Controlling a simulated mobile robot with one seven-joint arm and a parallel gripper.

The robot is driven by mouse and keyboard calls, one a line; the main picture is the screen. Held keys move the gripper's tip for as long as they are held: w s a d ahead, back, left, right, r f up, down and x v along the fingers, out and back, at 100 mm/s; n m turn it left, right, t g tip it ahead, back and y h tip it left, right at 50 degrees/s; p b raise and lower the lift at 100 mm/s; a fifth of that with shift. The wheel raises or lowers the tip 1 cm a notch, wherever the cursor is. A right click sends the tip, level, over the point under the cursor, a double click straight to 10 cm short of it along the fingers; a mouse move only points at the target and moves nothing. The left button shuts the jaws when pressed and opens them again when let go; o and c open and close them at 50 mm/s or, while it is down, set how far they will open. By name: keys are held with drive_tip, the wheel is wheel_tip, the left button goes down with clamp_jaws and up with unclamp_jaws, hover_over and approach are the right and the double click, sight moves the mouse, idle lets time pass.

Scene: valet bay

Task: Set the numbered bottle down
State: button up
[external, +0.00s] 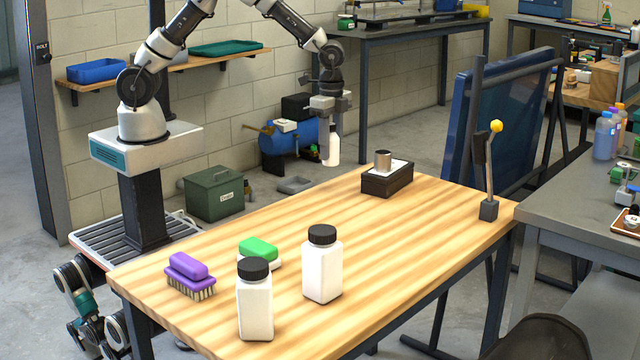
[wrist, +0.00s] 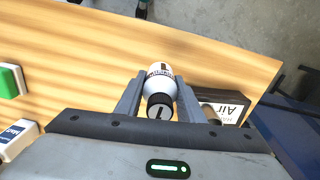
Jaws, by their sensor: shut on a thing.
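My gripper (external: 330,150) is shut on a small white bottle (external: 334,146) and holds it upright near the table's back edge. In the wrist view the bottle (wrist: 160,74) sits between the two fingers, with a dark cap and a dark mark like a digit on its side. I cannot tell whether its base touches the wooden table (external: 205,240). Two larger white bottles with black caps stand at the front, one at the left (external: 255,305) and one at the right (external: 322,270).
A dark box (external: 388,180) with a metal cylinder (external: 383,161) on it stands right of my gripper. A purple brush (external: 188,272) and a green-topped block (external: 259,250) lie at the left. A yellow-knobbed lever (external: 489,175) stands at the right corner. The table's middle is clear.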

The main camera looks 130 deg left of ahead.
drive_tip(key=shift+w+r, duration=0.1)
drive_tip(key=shift+r, duration=0.25)
drive_tip(key=w+d, duration=0.2)
drive_tip(key=w, duration=0.5)
drive_tip(key=w+d, duration=0.3)
drive_tip(key=w, duration=0.5)
drive_tip(key=w+d, duration=1.3)
drive_tip(key=shift+n, duration=0.4)
wheel_tip(320, 180, down, 10)
drive_tip(key=shift+s+r+b, duration=0.1)
drive_tip(key=shift+r+b, duration=0.05)
drive_tip(key=shift+b, duration=1)
drive_tip(key=shift+f, duration=0.2)
drive_tip(key=o, duration=1.1)
drive_tip(key=shift+o, duration=0.2)
drive_tip(key=shift+r, duration=0.1)
